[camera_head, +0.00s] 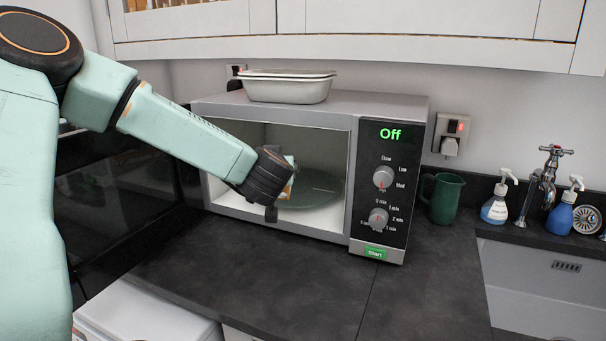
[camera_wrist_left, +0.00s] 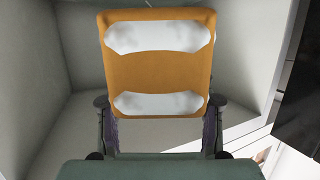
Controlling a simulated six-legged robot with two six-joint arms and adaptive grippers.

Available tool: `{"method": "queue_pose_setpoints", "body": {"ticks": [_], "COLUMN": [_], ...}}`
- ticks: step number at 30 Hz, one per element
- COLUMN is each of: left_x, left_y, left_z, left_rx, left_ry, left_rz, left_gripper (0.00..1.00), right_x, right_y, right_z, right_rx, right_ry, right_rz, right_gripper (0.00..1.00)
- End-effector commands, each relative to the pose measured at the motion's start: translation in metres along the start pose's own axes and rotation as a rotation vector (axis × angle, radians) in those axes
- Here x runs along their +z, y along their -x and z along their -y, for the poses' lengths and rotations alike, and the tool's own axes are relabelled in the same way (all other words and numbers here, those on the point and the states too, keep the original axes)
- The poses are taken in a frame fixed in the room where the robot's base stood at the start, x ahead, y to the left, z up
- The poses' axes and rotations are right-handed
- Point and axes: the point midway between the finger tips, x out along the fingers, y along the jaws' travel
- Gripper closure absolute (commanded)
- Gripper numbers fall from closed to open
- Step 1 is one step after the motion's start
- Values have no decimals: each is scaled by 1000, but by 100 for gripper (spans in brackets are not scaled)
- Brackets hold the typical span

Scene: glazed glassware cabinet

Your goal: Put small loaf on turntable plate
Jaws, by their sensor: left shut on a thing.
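My left gripper (camera_head: 281,194) reaches into the open front of the microwave. It is shut on the small loaf (camera_wrist_left: 158,58), an orange-brown block with two pale patches on the face seen in the left wrist view. In the head view only a small edge of the loaf (camera_head: 290,184) shows past the gripper. The turntable plate (camera_head: 322,187) is a round glass disc on the microwave floor, partly hidden by the gripper. The loaf appears over or just in front of its left part; whether they touch cannot be told. My right gripper is not in view.
The microwave (camera_head: 392,110) reads "Off", and a lidded tub (camera_head: 290,92) stands on top. Its dark door (camera_head: 120,190) seems swung open at the left. A green mug (camera_head: 441,198), soap bottles and a sink are at the right. The front counter (camera_head: 270,280) is clear.

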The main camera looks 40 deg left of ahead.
Motion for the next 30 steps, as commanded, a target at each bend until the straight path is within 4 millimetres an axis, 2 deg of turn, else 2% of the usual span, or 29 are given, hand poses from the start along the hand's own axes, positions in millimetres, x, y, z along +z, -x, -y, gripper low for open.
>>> {"method": "queue_pose_setpoints", "body": {"ticks": [15,28,30], "left_x": [-27,-46,-34], "left_y": [-85,-143,-146], "left_z": [-32,-58,-58], "left_rx": [-3,-1,0], "left_ry": [-2,1,2], "left_rz": [-5,-6,0], "left_gripper": [96,96,96], "right_x": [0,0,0], "right_y": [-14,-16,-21], "right_z": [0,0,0], "right_rx": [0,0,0], "right_ry": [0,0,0], "right_rz": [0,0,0], "right_gripper": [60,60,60]}}
